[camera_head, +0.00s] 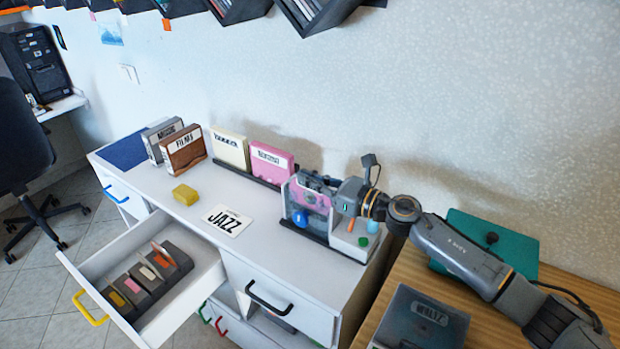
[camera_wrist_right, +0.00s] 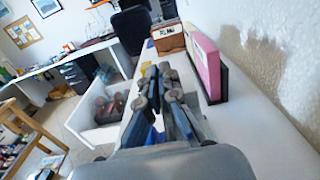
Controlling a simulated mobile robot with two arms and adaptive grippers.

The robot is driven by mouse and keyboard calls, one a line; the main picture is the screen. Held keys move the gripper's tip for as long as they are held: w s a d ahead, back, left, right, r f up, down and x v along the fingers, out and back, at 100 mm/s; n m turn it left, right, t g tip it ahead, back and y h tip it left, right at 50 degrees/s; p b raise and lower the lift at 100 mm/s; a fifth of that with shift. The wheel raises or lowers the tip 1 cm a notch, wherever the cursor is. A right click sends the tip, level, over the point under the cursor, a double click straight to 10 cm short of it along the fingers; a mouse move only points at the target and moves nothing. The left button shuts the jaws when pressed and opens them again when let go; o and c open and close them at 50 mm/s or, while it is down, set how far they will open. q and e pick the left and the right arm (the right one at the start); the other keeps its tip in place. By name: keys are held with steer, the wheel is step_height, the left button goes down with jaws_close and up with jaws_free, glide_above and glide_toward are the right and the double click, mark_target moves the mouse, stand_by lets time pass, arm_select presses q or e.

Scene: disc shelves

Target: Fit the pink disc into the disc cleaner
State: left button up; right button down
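The disc cleaner (camera_head: 346,247) stands at the right end of the white cabinet top, a clear-walled slot unit on a pale base with a blue round mark. A pink disc (camera_head: 314,199) shows through its clear wall, apparently upright in the slot; how deep it sits is unclear. My right gripper (camera_head: 312,182) is right above and against the slot's top. In the right wrist view its fingers (camera_wrist_right: 159,75) lie close together, with a narrow gap; no disc shows between them there. Whether they grip the disc's top edge is hidden. My left gripper is not in view.
Pink (camera_head: 272,163) and cream (camera_head: 230,148) cases stand in a black holder left of the cleaner; brown (camera_head: 183,150) and grey cases stand farther left. A JAZZ card (camera_head: 228,221) and yellow block (camera_head: 186,194) lie in front. An open drawer (camera_head: 205,270) juts out at left.

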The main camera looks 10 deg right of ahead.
steer(key=shift+f+b, duration=0.8)
steer(key=shift+f, duration=0.1)
steer(key=shift+r+p, duration=0.75)
steer(key=shift+r, duration=0.05)
steer(key=shift+r+p, duration=2.2)
steer(key=shift+r, duration=0.35)
steer(key=shift+f+b, duration=3.4)
steer(key=shift+b, duration=0.05)
steer(key=c, duration=1.4)
jaws_free()
steer(key=shift+c, duration=0.2)
